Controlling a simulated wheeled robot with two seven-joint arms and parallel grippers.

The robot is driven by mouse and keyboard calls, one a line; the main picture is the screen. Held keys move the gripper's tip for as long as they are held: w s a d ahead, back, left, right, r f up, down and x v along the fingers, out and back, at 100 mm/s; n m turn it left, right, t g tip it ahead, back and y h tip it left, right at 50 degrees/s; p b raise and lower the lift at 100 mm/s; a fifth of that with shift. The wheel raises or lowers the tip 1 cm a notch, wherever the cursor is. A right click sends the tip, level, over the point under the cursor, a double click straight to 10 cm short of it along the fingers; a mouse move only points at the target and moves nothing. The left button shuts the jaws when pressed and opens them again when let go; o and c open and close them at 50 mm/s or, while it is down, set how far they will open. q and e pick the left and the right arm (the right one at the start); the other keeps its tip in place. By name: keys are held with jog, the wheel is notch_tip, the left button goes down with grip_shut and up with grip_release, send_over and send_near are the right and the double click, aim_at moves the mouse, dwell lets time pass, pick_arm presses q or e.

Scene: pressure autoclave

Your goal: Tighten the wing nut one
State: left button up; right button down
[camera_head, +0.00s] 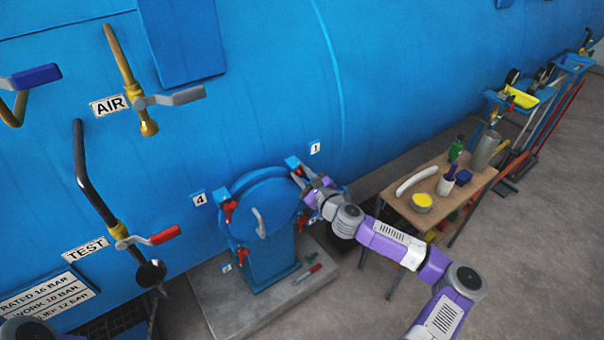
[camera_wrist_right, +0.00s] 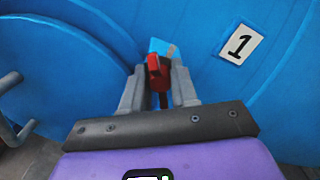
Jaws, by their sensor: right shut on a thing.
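Wing nut one (camera_wrist_right: 155,72) is red and sits on a bolt at the rim of the round blue hatch door, beside the label "1" (camera_wrist_right: 240,44). My right gripper (camera_wrist_right: 159,90) is shut on this wing nut, with one grey finger on each side of it. In the head view my right gripper (camera_head: 309,180) reaches the upper right of the hatch (camera_head: 262,212), just below label 1 (camera_head: 315,148), and hides most of the nut there. My left gripper does not show; only a dark piece of my own body appears at the lower left.
Other red wing nuts sit around the hatch, one at upper left (camera_head: 229,207) by label 4. A grey handle (camera_head: 260,222) is on the door. A wooden table (camera_head: 400,205) with a yellow-filled bowl (camera_head: 422,202) and bottles stands right. A red-handled tool (camera_head: 309,272) lies on the plinth.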

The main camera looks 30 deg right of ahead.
jog(key=m+p, duration=0.1)
jog(key=m, duration=0.3)
jog(key=shift+m+p, duration=0.4)
jog(key=shift+m, duration=0.8)
jog(key=c, duration=1)
grip_release()
jog(key=shift+o, duration=0.2)
jog(key=s, duration=0.7)
jog(key=shift+s+d+b, duration=0.3)
jog(key=shift+b, duration=0.05)
jog(key=shift+f, duration=0.1)
